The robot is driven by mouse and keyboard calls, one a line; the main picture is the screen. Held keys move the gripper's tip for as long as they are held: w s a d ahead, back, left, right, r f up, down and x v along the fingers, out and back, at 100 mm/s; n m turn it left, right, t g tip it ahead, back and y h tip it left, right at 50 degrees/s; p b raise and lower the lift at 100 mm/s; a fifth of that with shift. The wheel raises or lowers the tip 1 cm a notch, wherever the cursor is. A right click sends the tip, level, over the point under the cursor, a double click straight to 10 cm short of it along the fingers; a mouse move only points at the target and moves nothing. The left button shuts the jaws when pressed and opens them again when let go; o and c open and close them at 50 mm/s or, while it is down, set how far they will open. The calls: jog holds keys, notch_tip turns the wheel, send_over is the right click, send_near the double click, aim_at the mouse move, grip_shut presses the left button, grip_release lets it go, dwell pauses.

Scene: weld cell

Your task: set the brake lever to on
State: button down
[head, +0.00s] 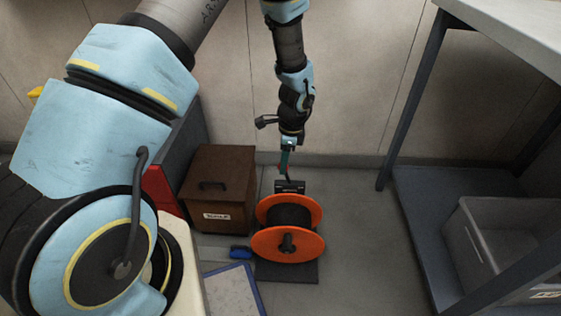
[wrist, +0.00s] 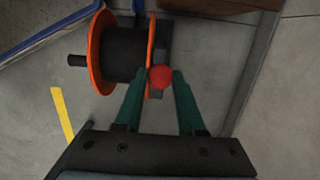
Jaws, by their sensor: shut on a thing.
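The cable reel has orange flanges (head: 289,243) and a dark drum, and stands on a dark base on the floor. The brake lever's red round knob (wrist: 160,77) shows in the wrist view beside the reel's right flange. My gripper (wrist: 160,80) has its green fingers on both sides of the knob, shut on it. In the head view my gripper (head: 285,168) points down behind the reel, above a small dark block (head: 289,187) with pale marks. The lever's shaft is mostly hidden, and I cannot read its setting.
A brown box (head: 217,184) with a handle stands left of the reel. A small blue object (head: 240,252) and a blue-edged panel (head: 234,290) are at front left. A grey bin (head: 505,240) sits on the rack's lower shelf (head: 412,215) at right. Floor between reel and rack is clear.

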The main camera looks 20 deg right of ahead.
jog(key=shift+s+d+r+t+y, duration=0.1)
jog(key=shift+s+d+t+y, duration=0.2)
jog(key=shift+d+y, duration=0.25)
jog(key=shift+s+d+r+t+y, duration=0.1)
jog(key=shift+s+d+t+y, duration=0.15)
jog(key=shift+d+y, duration=0.3)
jog(key=shift+s+d+f+t+y+p, duration=0.1)
jog(key=shift+s+d+t+y+p, duration=0.1)
jog(key=shift+d+y, duration=0.15)
jog(key=shift+s+d+f+t+y+p, duration=0.1)
jog(key=shift+d+t+y+p, duration=0.05)
jog(key=shift+d+y, duration=0.2)
jog(key=shift+s+d+f+t+y+b, duration=0.2)
jog(key=shift+d+t+y+b, duration=0.15)
jog(key=shift+d+y, duration=0.25)
jog(key=shift+s+d+f+t+y+b, duration=0.25)
jog(key=shift+d+y+b, duration=0.1)
jog(key=shift+y, duration=0.4)
jog(key=shift+s+d+f+t+y+b, duration=0.2)
jog(key=shift+d+t+y+b, duration=0.15)
jog(key=shift+d+y, duration=0.25)
jog(key=c, duration=0.5)
grip_release()
jog(key=shift+r, duration=0.1)
jog(key=v, duration=1)
jog(key=shift+s+d+r+p, duration=0.1)
jog(key=shift+s+d+p, duration=0.05)
jog(key=shift+d+p, duration=0.2)
